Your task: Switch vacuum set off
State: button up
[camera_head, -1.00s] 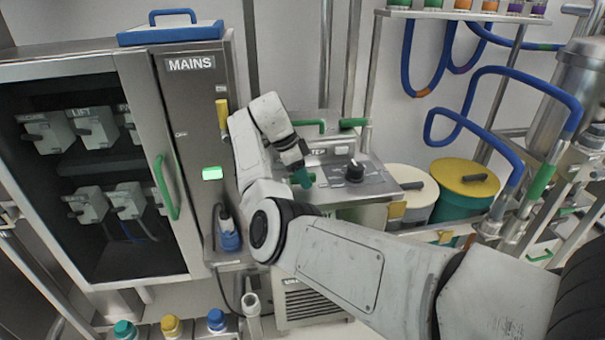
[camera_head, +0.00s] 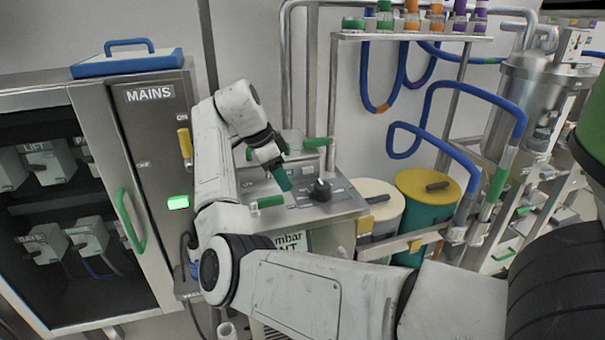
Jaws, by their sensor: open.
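A steel unit (camera_head: 335,212) with a sloped control panel stands in the middle; a partly hidden label on its front reads "mbar". A black rotary knob (camera_head: 320,190) sits on the panel. I cannot read the knob's markings. My gripper (camera_head: 283,182), with teal fingertips, hangs over the panel just left of the knob. It looks apart from the knob and empty; it is open. The gap between its fingers is too small to make out. My arm hides the unit's left front.
A MAINS cabinet (camera_head: 150,150) with a yellow handle and a lit green indicator stands at left. Green handles lie behind the panel. A yellow-lidded drum (camera_head: 428,188) and blue hoses (camera_head: 455,88) are at right.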

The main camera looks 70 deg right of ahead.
jog(key=s+a+r, duration=0.3)
jog(key=s+a, duration=0.1)
jog(key=s, duration=0.3)
jog(key=shift+s+r+p, duration=0.15)
jog(key=shift+r+p, duration=0.05)
jog(key=shift+p, duration=0.25)
jog(key=shift+f, duration=0.15)
